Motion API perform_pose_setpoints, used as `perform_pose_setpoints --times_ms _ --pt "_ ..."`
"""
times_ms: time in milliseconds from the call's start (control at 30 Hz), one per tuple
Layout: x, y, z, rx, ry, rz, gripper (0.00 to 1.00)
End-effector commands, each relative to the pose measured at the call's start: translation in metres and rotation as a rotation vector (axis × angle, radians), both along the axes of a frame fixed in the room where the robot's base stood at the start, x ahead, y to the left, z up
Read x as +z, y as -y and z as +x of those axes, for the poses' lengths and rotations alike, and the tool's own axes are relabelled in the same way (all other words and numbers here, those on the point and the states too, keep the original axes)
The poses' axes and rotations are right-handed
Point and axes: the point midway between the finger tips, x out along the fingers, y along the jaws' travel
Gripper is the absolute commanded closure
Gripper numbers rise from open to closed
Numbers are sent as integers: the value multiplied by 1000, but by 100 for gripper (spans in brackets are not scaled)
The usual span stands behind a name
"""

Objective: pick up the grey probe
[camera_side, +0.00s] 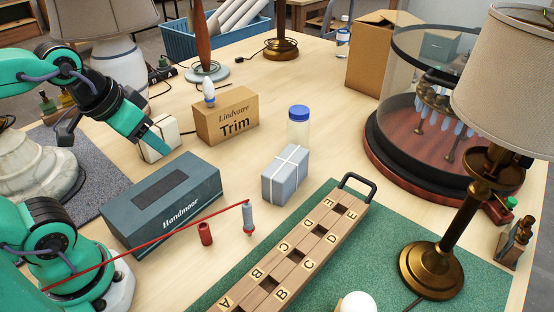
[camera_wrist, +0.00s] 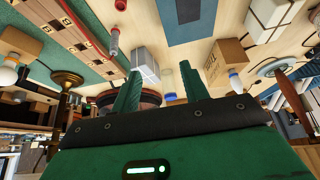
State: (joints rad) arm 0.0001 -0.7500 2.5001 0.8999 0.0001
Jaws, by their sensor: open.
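The grey probe (camera_side: 248,218) is a small grey cylinder standing upright on the bare table, just left of the green mat. A thin red lead runs from its top to the lower left. My gripper (camera_side: 159,143) is up and left of the probe, near a white tied box. Its two green fingers (camera_wrist: 158,75) are apart and empty.
The Handmoor box (camera_side: 165,200) lies between my gripper and the probes. A grey tied box (camera_side: 286,174) stands behind the grey probe, and a lettered wooden block (camera_side: 290,255) to its right. The Trim box (camera_side: 226,116) and a blue-capped jar (camera_side: 299,125) stand farther back.

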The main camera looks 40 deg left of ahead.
Motion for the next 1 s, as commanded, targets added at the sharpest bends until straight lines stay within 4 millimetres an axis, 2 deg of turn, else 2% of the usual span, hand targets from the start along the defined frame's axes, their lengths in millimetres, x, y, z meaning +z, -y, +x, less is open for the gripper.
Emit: perform_pose_setpoints --times_ms 267,467,767,1000 --pt "0 1 1 1 -3 -2 55" --pt "-3 6 9 9 -33 -16 55" --pt "-18 28 38 51 -147 -62 55" --pt "-39 54 63 99 -254 -86 55"
